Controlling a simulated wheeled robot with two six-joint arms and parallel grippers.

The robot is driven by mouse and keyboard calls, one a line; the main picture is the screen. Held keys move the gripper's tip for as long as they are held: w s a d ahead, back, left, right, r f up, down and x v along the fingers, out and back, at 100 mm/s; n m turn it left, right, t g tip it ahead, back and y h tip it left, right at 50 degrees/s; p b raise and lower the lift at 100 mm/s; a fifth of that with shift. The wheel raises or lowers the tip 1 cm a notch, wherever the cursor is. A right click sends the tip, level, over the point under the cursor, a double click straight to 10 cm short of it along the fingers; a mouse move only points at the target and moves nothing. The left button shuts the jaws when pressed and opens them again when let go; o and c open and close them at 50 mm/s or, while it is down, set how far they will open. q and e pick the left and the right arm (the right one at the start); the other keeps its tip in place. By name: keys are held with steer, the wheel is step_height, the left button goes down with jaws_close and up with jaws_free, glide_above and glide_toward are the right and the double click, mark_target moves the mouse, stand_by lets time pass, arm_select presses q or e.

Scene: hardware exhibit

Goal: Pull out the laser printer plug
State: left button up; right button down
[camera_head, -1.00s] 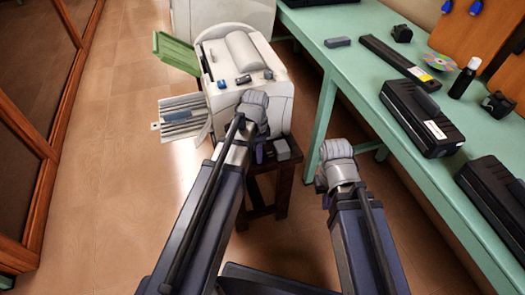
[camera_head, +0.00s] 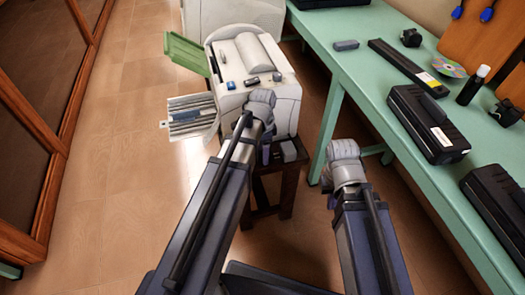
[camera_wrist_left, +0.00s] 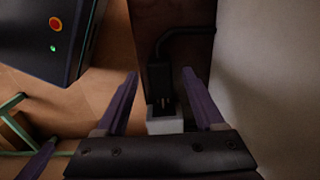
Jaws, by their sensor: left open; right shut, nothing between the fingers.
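The white laser printer (camera_head: 255,75) stands past my left arm in the head view. In the left wrist view the black plug (camera_wrist_left: 160,76) has a cable bending up and right. Below it is a pale socket block (camera_wrist_left: 165,121); pale prongs show between them, and how deep they sit is unclear. My left gripper (camera_wrist_left: 160,73) is open, with one finger on each side of the plug and gaps on both sides. In the head view my left gripper (camera_head: 266,155) is mostly hidden by its wrist. My right gripper (camera_head: 327,190) is shut and empty, near the bench edge.
A dark wooden stool (camera_head: 289,190) stands below the printer, with a small grey block (camera_head: 289,151) on it. The green bench (camera_head: 370,105) holds black cases and tools on the right. The floor on the left is clear.

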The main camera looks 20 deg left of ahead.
arm_select(q)
step_height(320, 180, up, 6)
steer(key=p, duration=0.5)
steer(key=shift+r+p, duration=0.25)
steer(key=shift+p, duration=0.1)
arm_select(e)
step_height(320, 180, up, 6)
steer(key=shift+r, duration=0.2)
